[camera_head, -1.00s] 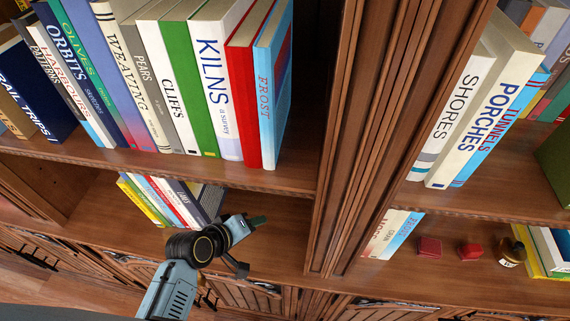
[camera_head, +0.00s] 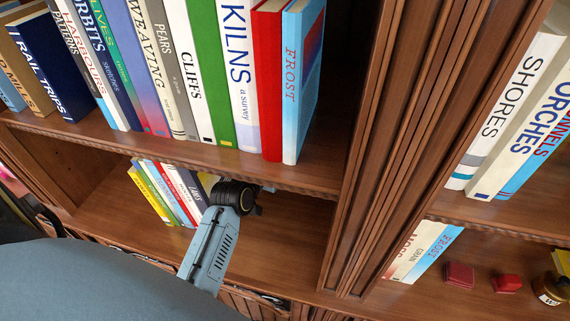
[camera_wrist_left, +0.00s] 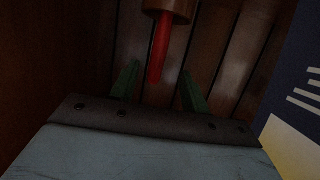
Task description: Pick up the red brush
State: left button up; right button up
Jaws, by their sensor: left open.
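In the left wrist view, a slim red rod, which looks like the red brush (camera_wrist_left: 161,50), runs down from a brown wooden-looking round part (camera_wrist_left: 170,8) at the top edge. I cannot tell whether that part belongs to the brush or holds it. My left gripper (camera_wrist_left: 159,86) is open, with its green fingertips apart on either side of the rod's lower end, apparently empty. In the head view, my left arm reaches into the lower shelf bay, and its fingers are hidden under the upper board. The brush does not show there. My right gripper is not in view.
The upper shelf board (camera_head: 170,152) passes just above my left wrist. Several thin books (camera_head: 165,190) stand left of it on the lower shelf (camera_head: 268,262). A carved upright (camera_head: 375,150) stands to the right. Beyond it are two small red objects (camera_head: 459,275) and a jar (camera_head: 551,288).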

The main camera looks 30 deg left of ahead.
pick_arm(q)
jog(key=x, duration=0.8)
jog(key=shift+w, duration=0.25)
jog(key=shift+f, duration=0.1)
jog(key=shift+d, duration=0.1)
grip_shut()
